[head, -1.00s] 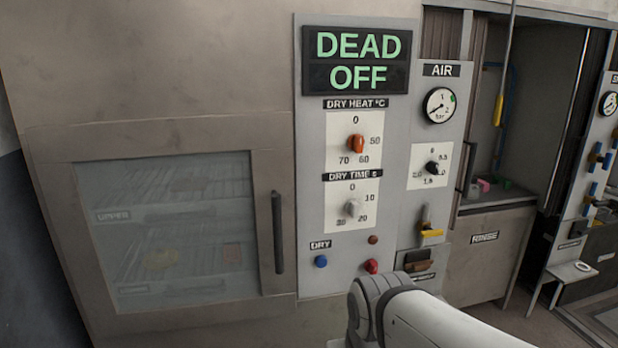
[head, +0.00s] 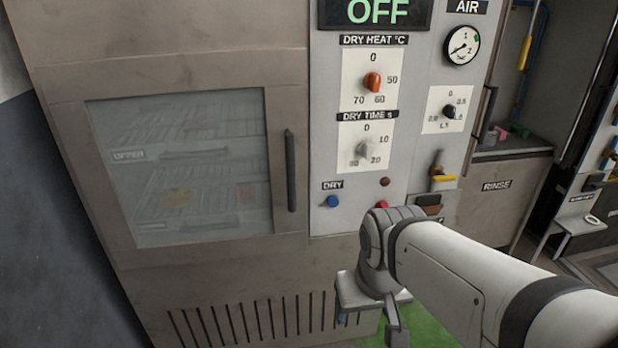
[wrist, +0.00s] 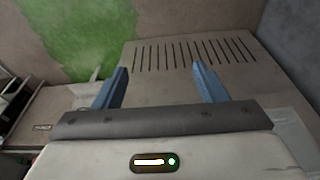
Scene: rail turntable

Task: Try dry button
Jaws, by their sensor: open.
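The blue dry button (head: 333,201) sits under a black DRY label (head: 333,185) on the grey control panel (head: 325,221), right of the cabinet door. It is not visible in the wrist view. My gripper (head: 343,319) is below the button in the head view, in front of the cabinet's vented lower part, mostly hidden by my arm. In the wrist view my gripper (wrist: 161,77) is open and empty, its two blue fingers wide apart. Above the button are the orange heat knob (head: 372,82) and the grey time knob (head: 363,150). The display (head: 376,12) shows OFF; its top is cut off.
A red button (head: 382,204) and a small brown-red lamp or button (head: 385,181) are right of the dry button. The door handle (head: 291,171) juts out at left. A yellow-handled lever (head: 442,177) and the rinse bay (head: 500,187) lie further right. Vent slots (head: 250,320) are below.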

